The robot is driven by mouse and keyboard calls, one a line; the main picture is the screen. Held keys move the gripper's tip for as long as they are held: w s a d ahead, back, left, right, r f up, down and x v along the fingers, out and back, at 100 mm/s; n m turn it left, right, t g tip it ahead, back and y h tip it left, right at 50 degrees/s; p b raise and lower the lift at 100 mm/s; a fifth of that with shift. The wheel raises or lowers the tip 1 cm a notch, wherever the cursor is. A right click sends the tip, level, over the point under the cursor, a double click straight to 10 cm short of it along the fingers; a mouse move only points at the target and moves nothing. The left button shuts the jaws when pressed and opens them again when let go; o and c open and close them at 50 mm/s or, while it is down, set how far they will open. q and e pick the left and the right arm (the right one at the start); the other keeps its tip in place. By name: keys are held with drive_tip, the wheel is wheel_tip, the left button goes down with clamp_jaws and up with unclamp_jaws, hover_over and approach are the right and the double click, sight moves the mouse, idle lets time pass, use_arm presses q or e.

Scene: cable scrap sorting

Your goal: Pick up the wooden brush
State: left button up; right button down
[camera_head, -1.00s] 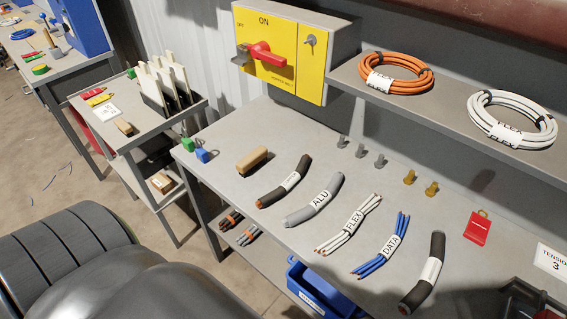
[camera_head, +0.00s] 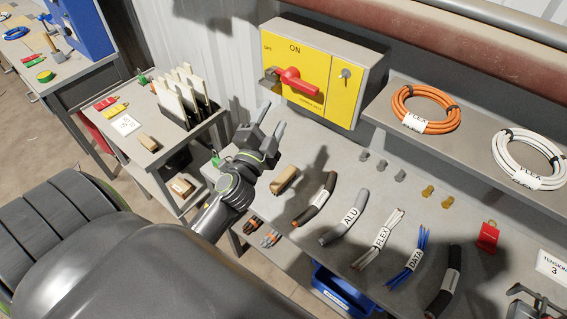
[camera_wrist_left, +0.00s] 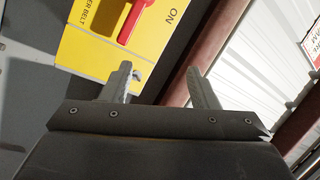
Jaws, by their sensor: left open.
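A wooden block-shaped piece that looks like the wooden brush (camera_head: 285,180) lies at the left end of the grey workbench, beside the first cable piece; any bristles are too small to make out. My left gripper (camera_head: 274,117) is open and empty, raised above the bench's left end, up and to the left of the brush in the head view. Its fingers point up toward the yellow switch box. In the left wrist view the two spread fingers (camera_wrist_left: 160,84) have nothing between them, and the brush is not visible there. My right gripper is not in view.
The yellow switch box (camera_head: 312,75) with a red handle stands behind the bench. Several labelled cable pieces, such as the grey ALU one (camera_head: 345,224), lie right of the brush.

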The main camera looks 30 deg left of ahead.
use_arm(q)
drive_tip(key=w+d+r+m+g+h, duration=0.1)
drive_tip(key=w+d+m+h, duration=0.2)
drive_tip(key=d+m+h, duration=0.5)
drive_tip(key=w+d+r+m+h, duration=0.2)
drive_tip(key=w+d+m+h, duration=0.15)
drive_tip(key=m+h, duration=0.4)
drive_tip(key=m+g+y, duration=1.1)
drive_tip(key=g, duration=0.8)
hover_over(284, 176)
wheel_tip(284, 176, down, 14)
drive_tip(key=shift+m, duration=0.25)
drive_tip(key=f+b, duration=0.3)
drive_tip(key=f, duration=0.1)
drive_tip(key=f+b, duration=0.8)
drive_tip(key=shift+w+a, duration=0.2)
drive_tip(key=shift+a, duration=0.1)
drive_tip(key=shift+s+d+f+b, duration=0.1)
drive_tip(key=shift+f+b, duration=0.65)
drive_tip(key=shift+b, duration=0.05)
drive_tip(key=shift+s+d+f+p, duration=0.1)
drive_tip(key=shift+f+p, duration=0.15)
drive_tip(key=shift+p, duration=0.1)
drive_tip(key=shift+f+p, duration=0.3)
drive_tip(key=shift+f, duration=1.25)
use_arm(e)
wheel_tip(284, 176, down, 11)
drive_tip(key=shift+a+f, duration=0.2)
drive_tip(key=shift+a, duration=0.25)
